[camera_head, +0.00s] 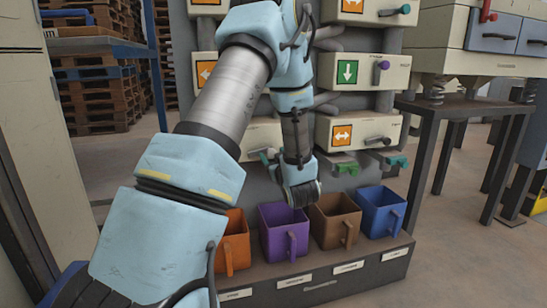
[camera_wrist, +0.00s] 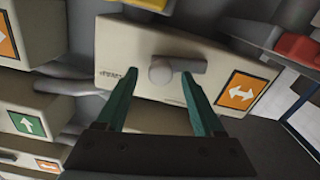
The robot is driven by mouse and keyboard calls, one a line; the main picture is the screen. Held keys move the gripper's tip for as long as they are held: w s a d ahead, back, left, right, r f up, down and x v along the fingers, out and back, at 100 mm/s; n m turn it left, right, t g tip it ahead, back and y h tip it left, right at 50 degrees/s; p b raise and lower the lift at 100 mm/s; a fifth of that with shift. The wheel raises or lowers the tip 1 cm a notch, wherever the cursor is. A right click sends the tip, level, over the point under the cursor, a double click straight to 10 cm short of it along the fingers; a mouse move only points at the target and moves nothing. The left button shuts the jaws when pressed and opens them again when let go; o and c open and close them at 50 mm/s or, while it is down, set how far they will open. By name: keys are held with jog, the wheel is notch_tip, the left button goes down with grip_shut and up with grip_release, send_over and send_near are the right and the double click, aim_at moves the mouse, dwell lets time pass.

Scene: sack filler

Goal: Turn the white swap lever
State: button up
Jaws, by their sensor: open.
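The white swap lever (camera_wrist: 180,67) shows in the wrist view as a pale handle with a round knob, lying sideways on a cream box (camera_wrist: 122,42). My gripper (camera_wrist: 160,74) is open, with one teal finger on each side of the knob. The right fingertip overlaps the handle's lower edge; I cannot tell whether it touches.
Other cream lever boxes, including a purple-lever one (camera_head: 365,72) and a dark-lever one (camera_head: 357,131), surround it. Below stand orange (camera_head: 232,258), purple (camera_head: 276,226), brown (camera_head: 334,222) and blue (camera_head: 378,212) bins. Grey pipes run between boxes.

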jog(key=shift+c, duration=0.3)
grip_shut()
dwell(0.3)
dwell(0.8)
